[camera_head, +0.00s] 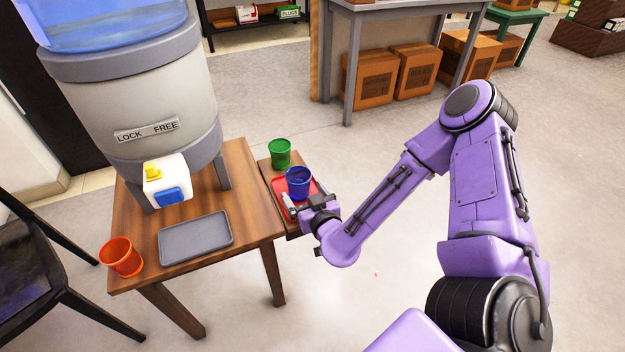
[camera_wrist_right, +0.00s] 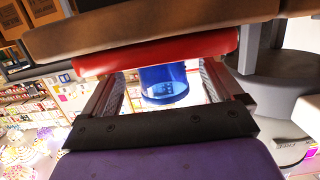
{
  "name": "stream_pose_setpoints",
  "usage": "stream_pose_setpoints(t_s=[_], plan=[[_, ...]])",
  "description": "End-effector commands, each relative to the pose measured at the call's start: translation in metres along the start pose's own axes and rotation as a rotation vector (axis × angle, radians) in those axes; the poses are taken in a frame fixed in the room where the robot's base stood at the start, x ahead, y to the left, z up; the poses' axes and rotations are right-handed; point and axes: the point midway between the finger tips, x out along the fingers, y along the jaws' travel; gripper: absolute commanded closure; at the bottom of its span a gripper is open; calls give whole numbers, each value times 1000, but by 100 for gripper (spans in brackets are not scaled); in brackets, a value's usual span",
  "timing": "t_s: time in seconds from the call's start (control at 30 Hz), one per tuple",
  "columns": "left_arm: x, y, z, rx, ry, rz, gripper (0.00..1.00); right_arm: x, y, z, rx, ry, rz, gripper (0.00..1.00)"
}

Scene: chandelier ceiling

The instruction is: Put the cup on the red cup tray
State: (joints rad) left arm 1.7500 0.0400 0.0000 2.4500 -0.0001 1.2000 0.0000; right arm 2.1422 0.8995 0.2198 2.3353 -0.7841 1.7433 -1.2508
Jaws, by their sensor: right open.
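A blue cup (camera_head: 298,179) stands upright on the red cup tray (camera_head: 279,187), on a small wooden side table. My right gripper (camera_head: 304,198) is at the near side of this cup, low over the tray. In the right wrist view, which is turned over, the blue cup (camera_wrist_right: 164,86) shows between the two open fingers of my right gripper (camera_wrist_right: 162,70). Light gaps show between cup and fingers. The red tray (camera_wrist_right: 155,52) crosses behind the fingertips. The gripper hides part of the tray in the head view. My left gripper is not in view.
A green cup (camera_head: 280,153) stands behind the tray. The larger wooden table (camera_head: 237,170) holds a water dispenser (camera_head: 155,110), a grey tray (camera_head: 195,238) and an orange cup (camera_head: 121,258). A dark chair (camera_head: 30,275) is at left. Open floor lies at centre.

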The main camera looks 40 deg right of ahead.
Motion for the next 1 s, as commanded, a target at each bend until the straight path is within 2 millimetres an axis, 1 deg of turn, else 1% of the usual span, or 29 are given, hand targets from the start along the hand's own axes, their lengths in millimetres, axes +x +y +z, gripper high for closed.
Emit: stream_pose_setpoints(t_s=[0.03,0.1,0.17,0.23,0.3,0.4,0.57,0.63,0.67,0.7,0.77,0.8,0.87,0.9,1.0], plan=[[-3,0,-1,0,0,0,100,-15,-1,-2,-1,-3,-3,6],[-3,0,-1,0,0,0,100,-33,-1,-1,-2,-2,-5,6],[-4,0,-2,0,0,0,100,-47,-1,-1,-2,-2,-4,6],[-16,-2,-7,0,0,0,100,-60,0,-5,-6,-3,-2,6],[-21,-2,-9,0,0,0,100,-69,0,-4,-4,-3,-2,6],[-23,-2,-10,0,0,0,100,-76,0,-2,-2,-2,0,6],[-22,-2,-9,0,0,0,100,-77,-1,2,-1,-9,-4,6],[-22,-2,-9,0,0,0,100,-81,-5,21,-3,-76,-29,6],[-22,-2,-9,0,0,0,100,-85,-7,36,-1,-131,-46,6],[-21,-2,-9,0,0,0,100,-93,-10,62,5,-229,-65,6],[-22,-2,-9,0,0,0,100,-112,-9,107,24,-411,-65,6],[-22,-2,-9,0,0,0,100,-130,-3,137,42,-539,-40,6],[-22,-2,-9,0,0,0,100,-157,10,174,74,-707,35,6],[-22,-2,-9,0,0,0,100,-174,20,193,96,-797,101,6],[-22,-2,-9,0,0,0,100,-208,42,220,142,-933,257,6]])
